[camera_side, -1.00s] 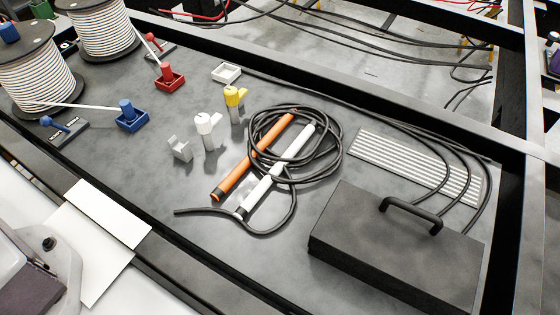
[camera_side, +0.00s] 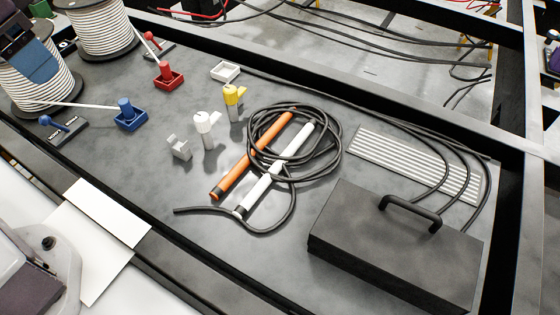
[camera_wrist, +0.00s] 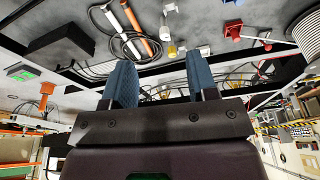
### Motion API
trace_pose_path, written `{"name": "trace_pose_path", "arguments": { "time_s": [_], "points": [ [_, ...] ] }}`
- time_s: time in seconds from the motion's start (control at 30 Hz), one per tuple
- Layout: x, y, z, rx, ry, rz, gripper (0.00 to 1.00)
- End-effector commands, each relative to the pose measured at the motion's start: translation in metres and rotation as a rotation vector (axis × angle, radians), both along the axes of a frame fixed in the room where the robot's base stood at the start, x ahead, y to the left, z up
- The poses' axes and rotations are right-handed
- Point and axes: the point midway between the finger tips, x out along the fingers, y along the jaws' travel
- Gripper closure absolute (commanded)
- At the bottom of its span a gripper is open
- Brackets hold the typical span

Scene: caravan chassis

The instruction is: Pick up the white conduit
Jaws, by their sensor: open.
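In the side view part of my gripper (camera_side: 37,64) shows at the upper left, in front of a cable spool and far from the white conduit.
The orange conduit (camera_side: 250,157) lies close alongside. A black case with a handle (camera_side: 385,250) stands at the lower right. White, yellow, blue (camera_side: 130,116) and red parts stand to the left. Two spools (camera_side: 108,30) stand at the back left. Black frame rails border the board.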

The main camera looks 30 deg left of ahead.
Motion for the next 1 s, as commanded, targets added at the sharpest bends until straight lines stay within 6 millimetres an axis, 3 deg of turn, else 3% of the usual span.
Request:
{"name": "trace_pose_path", "arguments": {
  "time_s": [0.17,0.37,0.6,0.8,0.9,1.0],
  "points": [
    [0.051,-0.035,-0.025,0.017,0.118,-0.059,0.47],
    [0.105,-0.082,-0.068,0.039,0.215,-0.089,0.47],
    [0.156,-0.146,-0.147,0.071,0.298,-0.089,0.47],
    [0.187,-0.191,-0.207,0.078,0.312,-0.045,0.47],
    [0.204,-0.203,-0.215,0.062,0.286,-0.002,0.47],
    [0.220,-0.212,-0.200,0.031,0.240,0.040,0.47]
  ]
}}
